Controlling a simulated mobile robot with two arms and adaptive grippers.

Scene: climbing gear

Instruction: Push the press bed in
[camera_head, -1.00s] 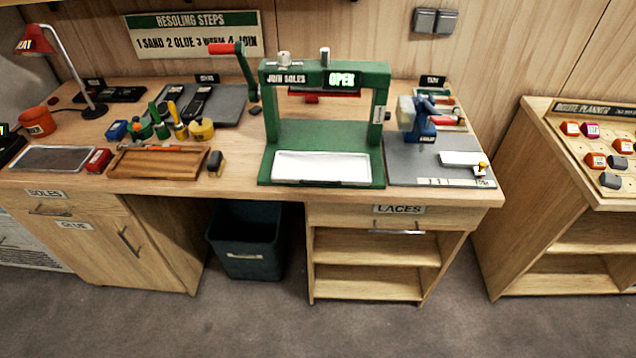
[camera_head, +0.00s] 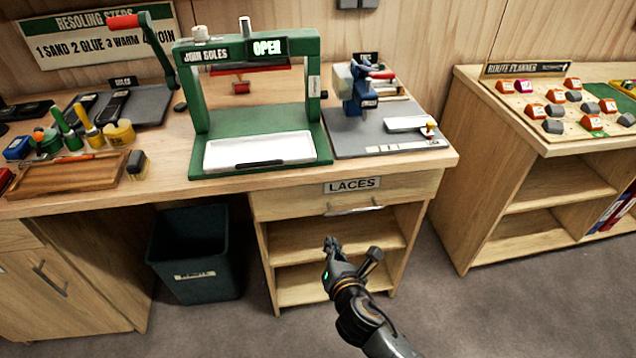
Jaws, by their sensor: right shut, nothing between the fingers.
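The green press (camera_head: 197,120) stands on the workbench, with a lit sign reading like "OPEN" on its top beam. Its white press bed (camera_head: 228,155) lies at the front of the green base, with a dark handle (camera_head: 262,164) on its front edge. A lever with a red grip (camera_head: 122,22) rises at the press's left. My right gripper (camera_head: 331,243) is shut and empty. It is in front of the bench, below and to the right of the bed, apart from it. My left gripper is not in view.
A laces drawer (camera_head: 290,200) and open shelves are under the bench. A blue clamp tool (camera_head: 357,95) on a grey mat stands right of the press. A wooden tray (camera_head: 70,182) and glue pots are left. A dark bin (camera_head: 190,235) stands below.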

